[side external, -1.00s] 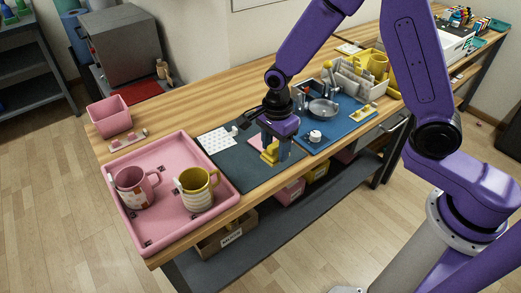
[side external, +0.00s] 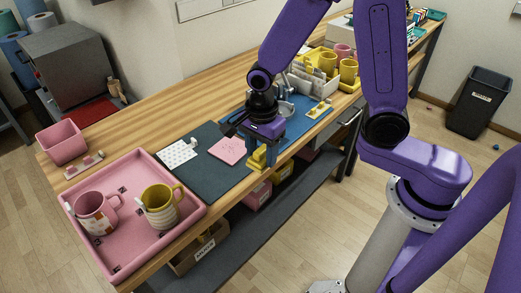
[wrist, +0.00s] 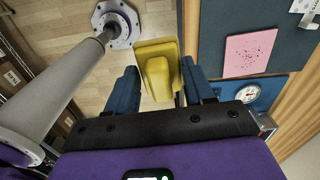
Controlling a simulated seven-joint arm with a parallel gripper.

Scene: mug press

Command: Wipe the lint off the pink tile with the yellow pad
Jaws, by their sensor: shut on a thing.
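The pink tile (side external: 227,151) lies flat on the dark grey mat. In the wrist view the tile (wrist: 249,53) shows many small dark specks scattered over its face. My gripper (side external: 263,155) is shut on the yellow pad (side external: 256,160), holding it by its raised grip. The pad is beside the tile, to its right and nearer the bench's front edge, apart from it. In the wrist view the pad (wrist: 158,46) sits between the blue fingers of my gripper (wrist: 160,85), with floor visible beyond it. The pad's underside is hidden.
A white dotted block (side external: 180,152) lies left of the tile on the mat (side external: 205,182). A pink tray (side external: 120,251) with two mugs stands at the front left. A blue mat (side external: 303,122) with a dial and pan lies right. A pink bin (side external: 62,145) stands at the back left.

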